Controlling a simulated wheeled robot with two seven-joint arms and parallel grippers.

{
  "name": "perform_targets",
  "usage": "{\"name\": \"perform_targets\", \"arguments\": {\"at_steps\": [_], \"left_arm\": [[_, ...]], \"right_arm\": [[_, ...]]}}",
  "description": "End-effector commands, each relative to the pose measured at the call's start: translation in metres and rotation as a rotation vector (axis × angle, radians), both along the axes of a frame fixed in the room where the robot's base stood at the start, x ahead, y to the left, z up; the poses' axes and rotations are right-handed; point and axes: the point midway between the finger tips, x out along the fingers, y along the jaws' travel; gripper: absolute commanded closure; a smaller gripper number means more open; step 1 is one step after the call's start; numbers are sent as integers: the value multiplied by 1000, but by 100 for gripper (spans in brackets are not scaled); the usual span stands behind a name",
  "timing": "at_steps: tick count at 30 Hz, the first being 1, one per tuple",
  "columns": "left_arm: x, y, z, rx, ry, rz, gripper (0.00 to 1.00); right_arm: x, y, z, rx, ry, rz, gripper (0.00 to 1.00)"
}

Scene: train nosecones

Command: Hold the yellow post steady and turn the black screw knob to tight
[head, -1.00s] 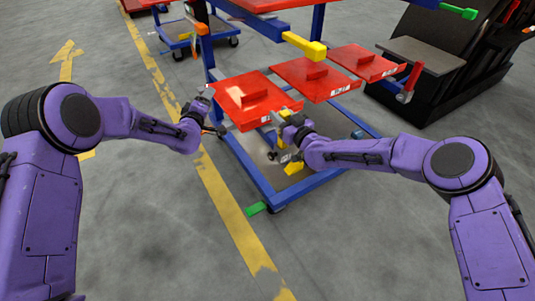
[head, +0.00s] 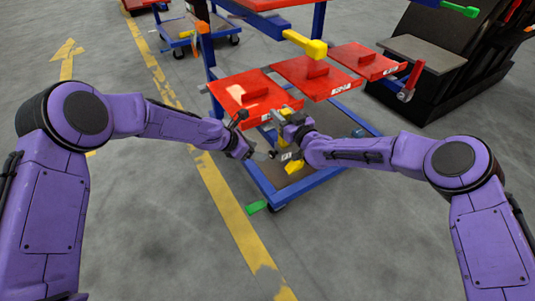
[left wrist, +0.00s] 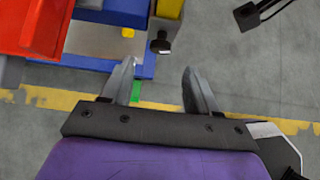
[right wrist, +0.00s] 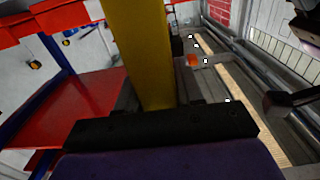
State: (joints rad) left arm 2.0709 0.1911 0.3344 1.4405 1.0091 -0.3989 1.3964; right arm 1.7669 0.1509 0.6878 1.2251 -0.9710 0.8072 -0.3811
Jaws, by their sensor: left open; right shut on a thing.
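The yellow post (right wrist: 137,50) stands between the fingers of my right gripper (right wrist: 152,92), which is shut on it. In the head view my right gripper (head: 287,116) is beside the red trays, and the arm hides much of the post. The black screw knob (left wrist: 160,43) sticks out from the yellow post (left wrist: 168,8) in the left wrist view. My left gripper (left wrist: 160,75) is open and empty, with the knob just beyond its fingertips and between their lines. In the head view my left gripper (head: 264,155) is low beside the post; the knob is too small to make out there.
Red trays (head: 246,92) sit on a blue-framed cart (head: 262,183) right behind my grippers. A yellow-capped blue bar (head: 303,42) juts out above them. A dark bench (head: 425,52) stands at the right. Grey floor with a yellow line (head: 225,195) is free at the front.

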Motion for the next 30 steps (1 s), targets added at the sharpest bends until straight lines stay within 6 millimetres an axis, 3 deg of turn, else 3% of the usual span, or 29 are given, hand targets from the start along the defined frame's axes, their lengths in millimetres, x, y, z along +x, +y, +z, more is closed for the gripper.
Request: {"name": "perform_targets", "arguments": {"at_steps": [3, 9, 19, 20, 24, 25, 30], "left_arm": [[11, -18, -22, 2, 1, -4, 40], [25, -35, -44, 2, -2, -1, 40], [28, -39, -48, 1, -2, -1, 40], [28, -39, -48, 1, -2, -1, 44], [28, -39, -48, 1, -2, -1, 89], [28, -39, -48, 1, -2, -1, 95], [28, -39, -48, 3, -6, -1, 95]], "right_arm": [[0, 0, 0, 0, 0, 0, 100], [0, 0, 0, -1, -1, 0, 100], [0, 0, 0, -1, -1, 0, 100], [0, 0, 0, -1, -1, 0, 100], [0, 0, 0, 0, 0, 0, 100], [0, 0, 0, 0, 0, 0, 100], [0, 0, 0, -1, 0, 0, 100]]}}
